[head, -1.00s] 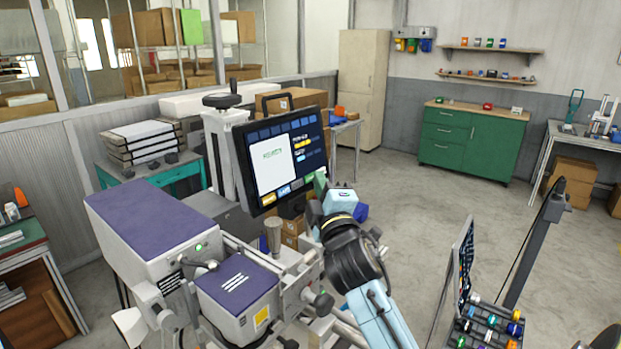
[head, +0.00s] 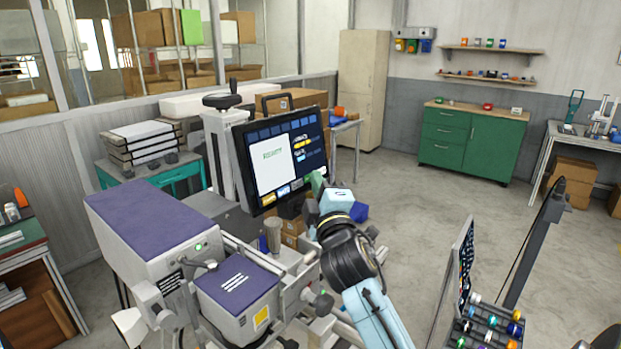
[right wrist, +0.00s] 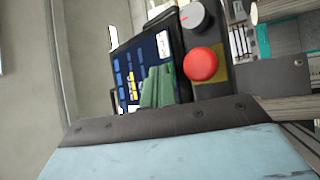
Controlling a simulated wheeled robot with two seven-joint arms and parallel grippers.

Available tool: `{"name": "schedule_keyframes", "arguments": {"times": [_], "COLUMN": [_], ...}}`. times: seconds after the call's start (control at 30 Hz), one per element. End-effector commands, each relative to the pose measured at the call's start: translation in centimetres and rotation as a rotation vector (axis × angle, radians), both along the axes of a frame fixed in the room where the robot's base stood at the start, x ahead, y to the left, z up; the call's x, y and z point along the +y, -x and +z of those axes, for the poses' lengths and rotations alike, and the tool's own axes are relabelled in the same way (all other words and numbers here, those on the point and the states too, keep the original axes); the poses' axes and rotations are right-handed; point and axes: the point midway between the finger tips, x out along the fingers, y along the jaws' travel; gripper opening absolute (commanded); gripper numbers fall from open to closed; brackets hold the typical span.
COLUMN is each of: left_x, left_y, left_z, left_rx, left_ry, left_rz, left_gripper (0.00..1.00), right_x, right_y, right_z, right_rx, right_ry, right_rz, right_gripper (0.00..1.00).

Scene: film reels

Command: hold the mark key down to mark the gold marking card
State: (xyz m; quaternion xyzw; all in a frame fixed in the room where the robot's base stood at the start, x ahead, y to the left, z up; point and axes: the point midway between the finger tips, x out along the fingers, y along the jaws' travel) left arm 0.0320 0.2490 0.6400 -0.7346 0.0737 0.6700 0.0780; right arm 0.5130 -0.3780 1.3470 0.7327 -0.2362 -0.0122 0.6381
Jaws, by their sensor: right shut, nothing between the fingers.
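The control screen (head: 280,155) stands tilted on the machine, with a white page and a row of coloured keys along its lower edge. A yellow key (head: 269,198) is at the row's left end. Labels are too small to read, so I cannot tell which is the mark key. My right gripper (head: 317,181) is shut and empty, its green fingers at the screen's lower right corner. They also show against the screen in the right wrist view (right wrist: 158,88). I cannot tell whether they touch it. I cannot make out the gold marking card. My left gripper is out of view.
A red button (right wrist: 201,65) and a grey knob (right wrist: 197,17) sit beside the screen. The purple-topped machine (head: 150,225) fills the lower left. A rack of coloured pieces (head: 490,322) stands at lower right. A green cabinet (head: 470,140) is at the back. Floor between is clear.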

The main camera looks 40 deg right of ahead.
Motion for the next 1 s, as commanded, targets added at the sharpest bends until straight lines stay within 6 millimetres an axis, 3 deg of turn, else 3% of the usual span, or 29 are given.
{"name": "schedule_keyframes", "arguments": {"times": [0.47,1.0], "left_x": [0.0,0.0], "left_y": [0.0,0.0], "left_z": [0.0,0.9], "left_rx": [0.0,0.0], "left_ry": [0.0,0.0], "left_rz": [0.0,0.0], "left_gripper": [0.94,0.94], "right_x": [0.0,-0.4], "right_y": [0.0,1.5], "right_z": [0.0,0.3], "right_rx": [0.001,0.0], "right_ry": [0.0,0.0], "right_rz": [0.001,0.001], "right_gripper": [0.0,0.0]}}
